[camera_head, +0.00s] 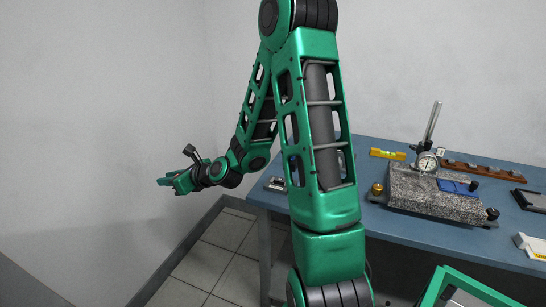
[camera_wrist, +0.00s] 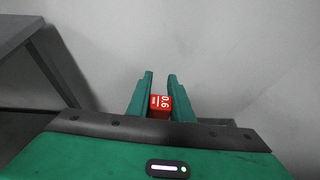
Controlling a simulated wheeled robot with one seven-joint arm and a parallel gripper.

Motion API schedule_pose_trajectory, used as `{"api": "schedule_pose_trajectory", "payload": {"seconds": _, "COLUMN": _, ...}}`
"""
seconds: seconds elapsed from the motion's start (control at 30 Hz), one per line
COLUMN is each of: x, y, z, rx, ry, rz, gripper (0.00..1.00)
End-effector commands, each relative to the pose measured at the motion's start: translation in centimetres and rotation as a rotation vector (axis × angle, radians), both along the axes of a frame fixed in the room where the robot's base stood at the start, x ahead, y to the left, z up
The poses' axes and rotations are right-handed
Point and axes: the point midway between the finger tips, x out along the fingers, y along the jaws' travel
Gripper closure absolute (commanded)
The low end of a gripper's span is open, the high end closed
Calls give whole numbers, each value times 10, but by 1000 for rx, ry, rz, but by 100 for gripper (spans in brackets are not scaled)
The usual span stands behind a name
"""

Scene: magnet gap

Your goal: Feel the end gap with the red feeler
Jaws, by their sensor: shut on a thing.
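My gripper (camera_head: 166,181) is stretched out to the left of the workbench, in front of the bare wall. In the wrist view my gripper (camera_wrist: 160,82) is shut on the red feeler (camera_wrist: 160,106), a small red block with white marks that look like "0.6". The feeler sits between the two green fingers; its lower part is hidden behind my gripper's body. In the head view I cannot make out the feeler. I cannot identify an end gap in either view.
A blue workbench (camera_head: 424,238) stands at the right. It bears a granite block (camera_head: 425,195) with a dial gauge (camera_head: 427,162), a yellow level (camera_head: 387,154), a brown strip (camera_head: 481,170), a black tray (camera_head: 531,201) and a small grey item (camera_head: 275,184) at its left end. Tiled floor lies left of it.

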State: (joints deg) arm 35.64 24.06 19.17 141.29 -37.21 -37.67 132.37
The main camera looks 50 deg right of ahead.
Motion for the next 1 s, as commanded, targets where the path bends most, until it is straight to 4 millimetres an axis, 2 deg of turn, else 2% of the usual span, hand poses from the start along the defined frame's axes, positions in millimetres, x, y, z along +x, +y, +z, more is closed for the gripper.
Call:
{"api": "schedule_pose_trajectory", "payload": {"seconds": 0.17, "x": -1, "y": -25, "z": -3, "rx": 2, "ry": 1, "rz": -7, "gripper": 100}}
{"api": "schedule_pose_trajectory", "payload": {"seconds": 0.47, "x": -23, "y": -119, "z": -2, "rx": 0, "ry": -2, "rz": -3, "gripper": 100}}
{"api": "schedule_pose_trajectory", "payload": {"seconds": 0.67, "x": -54, "y": -184, "z": 4, "rx": -2, "ry": -2, "rz": 16, "gripper": 100}}
{"api": "schedule_pose_trajectory", "payload": {"seconds": 0.8, "x": -85, "y": -226, "z": 11, "rx": -2, "ry": -2, "rz": 35, "gripper": 100}}
{"api": "schedule_pose_trajectory", "payload": {"seconds": 1.0, "x": -133, "y": -275, "z": 21, "rx": -4, "ry": -1, "rz": 66, "gripper": 100}}
